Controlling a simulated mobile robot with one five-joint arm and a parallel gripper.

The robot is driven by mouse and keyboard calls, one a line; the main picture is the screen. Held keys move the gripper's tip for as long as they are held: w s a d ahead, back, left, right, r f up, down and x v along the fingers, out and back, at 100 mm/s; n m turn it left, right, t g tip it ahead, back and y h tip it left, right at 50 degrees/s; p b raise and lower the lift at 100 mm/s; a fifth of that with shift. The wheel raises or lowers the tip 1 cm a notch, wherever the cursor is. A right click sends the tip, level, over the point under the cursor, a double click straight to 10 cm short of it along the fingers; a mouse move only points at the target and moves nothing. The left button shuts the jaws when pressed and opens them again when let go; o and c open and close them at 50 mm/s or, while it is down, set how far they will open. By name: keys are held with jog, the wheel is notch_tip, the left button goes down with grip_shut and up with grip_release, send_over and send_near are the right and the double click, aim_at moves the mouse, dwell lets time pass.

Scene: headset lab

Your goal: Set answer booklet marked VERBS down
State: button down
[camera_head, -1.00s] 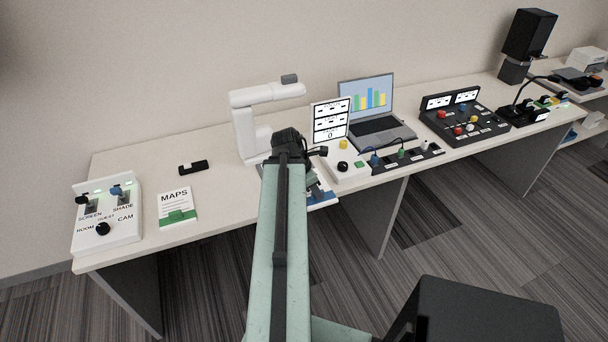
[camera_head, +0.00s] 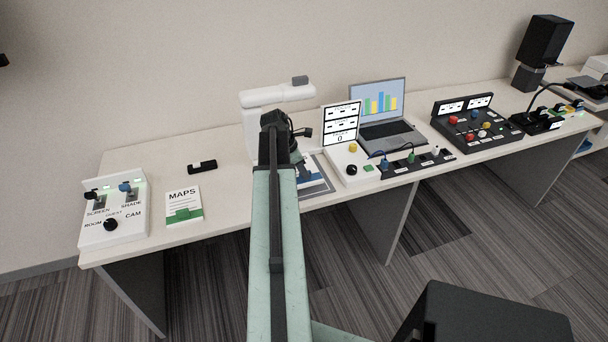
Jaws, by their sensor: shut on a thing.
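My gripper (camera_head: 303,173) is at the end of my green arm, low over the desk beside the white document camera. It is shut on a white booklet with a blue part (camera_head: 316,178), mostly hidden behind my arm and wrist. I cannot read its VERBS marking. The booklet is over a dark grey mat (camera_head: 326,188) in front of the document camera (camera_head: 280,95); I cannot tell whether it touches the mat.
A MAPS booklet (camera_head: 182,204) with a green band lies to the left, near a black device (camera_head: 202,166) and a switch box (camera_head: 113,212). A white console (camera_head: 350,165), a laptop (camera_head: 388,133) and a black control panel (camera_head: 474,126) stand to the right. Bare desk (camera_head: 228,190) lies left of my arm.

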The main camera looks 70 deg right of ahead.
jog(key=shift+w+d, duration=0.15)
jog(key=shift+w+d+f, duration=0.1)
jog(key=shift+w+d, duration=0.3)
jog(key=shift+w, duration=0.05)
notch_tip(320, 180, down, 4)
jog(key=b, duration=0.4)
jog(key=shift+s+a, duration=0.1)
jog(key=shift+a, duration=0.05)
jog(key=shift+r, duration=0.3)
jog(key=c, duration=1.8)
grip_release()
jog(key=shift+f, duration=0.25)
jog(key=o, duration=0.4)
jog(key=shift+r, duration=0.1)
